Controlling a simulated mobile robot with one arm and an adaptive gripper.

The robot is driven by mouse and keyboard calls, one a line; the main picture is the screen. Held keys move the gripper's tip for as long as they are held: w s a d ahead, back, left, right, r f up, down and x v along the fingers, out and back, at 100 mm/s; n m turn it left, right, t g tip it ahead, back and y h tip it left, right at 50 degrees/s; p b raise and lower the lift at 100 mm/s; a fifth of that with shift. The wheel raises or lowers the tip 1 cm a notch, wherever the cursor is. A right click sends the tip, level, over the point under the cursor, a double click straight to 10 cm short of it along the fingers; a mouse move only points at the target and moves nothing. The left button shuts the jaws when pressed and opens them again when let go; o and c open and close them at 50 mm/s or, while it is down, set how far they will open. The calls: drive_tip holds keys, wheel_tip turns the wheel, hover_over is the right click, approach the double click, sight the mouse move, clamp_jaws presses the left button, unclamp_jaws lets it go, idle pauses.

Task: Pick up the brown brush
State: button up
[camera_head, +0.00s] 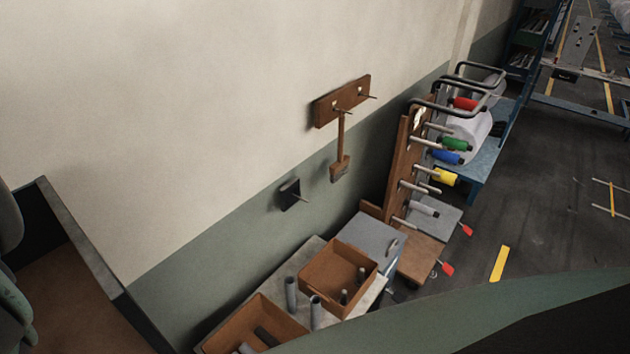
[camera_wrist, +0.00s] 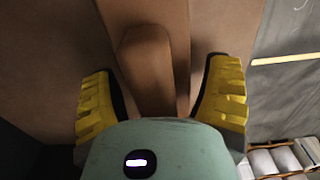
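A brown brush (camera_head: 340,165) hangs bristle end down from a peg on a brown wooden wall rack (camera_head: 343,101) in the head view. My gripper (camera_wrist: 162,68) shows only in the wrist view, with its two yellow fingers wide apart. Between the fingers is a brown wooden piece (camera_wrist: 147,65) with a rounded end; I cannot tell whether it is part of the brush. No contact between it and the fingers is visible.
A small dark wall bracket (camera_head: 291,194) is below the brush. Wooden boxes (camera_head: 322,282) with cylinders stand lower down. A spool rack (camera_head: 397,170) with coloured spools stands to the right. Grey floor (camera_head: 540,190) with yellow lines is open at the right.

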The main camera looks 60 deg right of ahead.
drive_tip(key=c, duration=1.1)
drive_tip(key=shift+c, duration=0.2)
drive_tip(key=shift+a+r, duration=0.1)
drive_tip(key=shift+r, duration=0.05)
drive_tip(key=shift+r+b, duration=0.65)
drive_tip(key=shift+b, duration=0.25)
wheel_tip(320, 180, up, 3)
drive_tip(key=shift+r+b, duration=0.2)
drive_tip(key=shift+b, duration=0.95)
drive_tip(key=shift+w+a+r+b, duration=0.15)
drive_tip(key=shift+r+b, duration=0.25)
drive_tip(key=shift+b, duration=0.2)
drive_tip(key=shift+w+a+r+b, duration=0.1)
drive_tip(key=shift+r+b, duration=0.3)
drive_tip(key=shift+b, duration=0.15)
drive_tip(key=shift+s+d+r+b, duration=0.1)
drive_tip(key=shift+d+r+b, duration=0.15)
drive_tip(key=shift+b, duration=0.5)
drive_tip(key=shift+s+d+r, duration=0.1)
drive_tip(key=shift+d+r, duration=0.05)
drive_tip(key=shift+r, duration=1.3)
